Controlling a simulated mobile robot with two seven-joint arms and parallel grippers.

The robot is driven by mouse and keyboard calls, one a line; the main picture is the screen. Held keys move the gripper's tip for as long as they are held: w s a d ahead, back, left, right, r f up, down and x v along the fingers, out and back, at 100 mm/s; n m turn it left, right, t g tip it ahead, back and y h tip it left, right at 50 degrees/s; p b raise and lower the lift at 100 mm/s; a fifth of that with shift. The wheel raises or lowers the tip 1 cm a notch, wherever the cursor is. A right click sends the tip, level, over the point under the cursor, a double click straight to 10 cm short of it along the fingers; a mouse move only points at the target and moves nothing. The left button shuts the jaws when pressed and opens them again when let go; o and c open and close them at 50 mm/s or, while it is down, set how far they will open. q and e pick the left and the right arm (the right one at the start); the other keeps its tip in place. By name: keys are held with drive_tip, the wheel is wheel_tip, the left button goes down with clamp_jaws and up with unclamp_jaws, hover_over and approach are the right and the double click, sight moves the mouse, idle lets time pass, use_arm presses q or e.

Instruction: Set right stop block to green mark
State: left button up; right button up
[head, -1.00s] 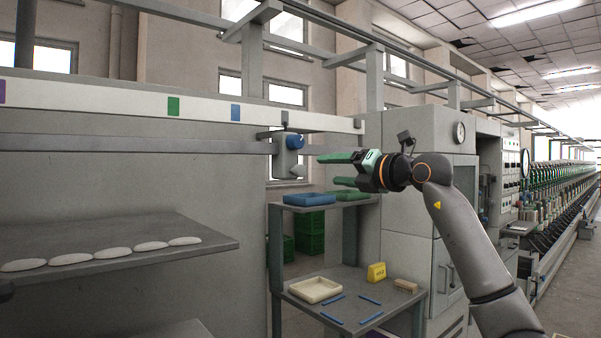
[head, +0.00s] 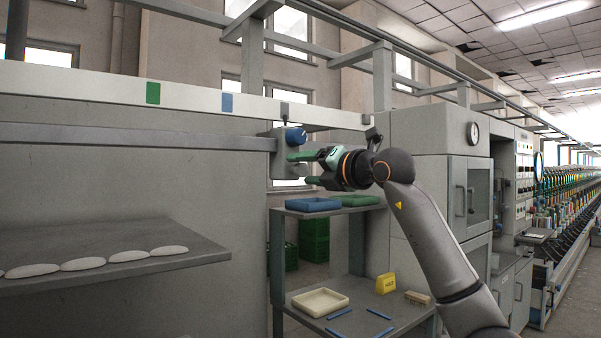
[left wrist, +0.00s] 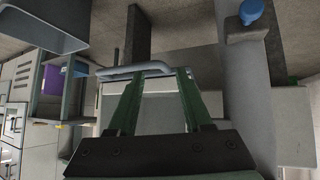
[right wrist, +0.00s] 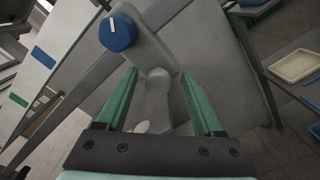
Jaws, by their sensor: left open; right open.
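The right stop block (head: 276,148) is a grey block with a blue knob (head: 296,137), at the right end of the grey rail (head: 150,137). The green mark (head: 153,93) is on the white strip, left of the block. My right gripper (head: 297,169) is open at the block's right side. In the right wrist view the block (right wrist: 160,50) lies ahead, with its rounded grey lower part between and beyond my open fingers (right wrist: 164,100); contact is unclear. My left gripper (left wrist: 155,82) is open, near a grey bar; it is outside the head view.
A blue mark (head: 227,103) sits between the green mark and the block. Below, a shelf (head: 110,250) holds several white pieces. A stand carries a blue tray (head: 312,204), a cream tray (head: 320,302) and a yellow block (head: 386,283). A grey cabinet (head: 430,135) stands at right.

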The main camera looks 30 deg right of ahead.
drive_tip(key=shift+w+a, duration=0.1)
drive_tip(key=shift+w, duration=0.4)
clamp_jaws()
idle(0.4)
idle(0.9)
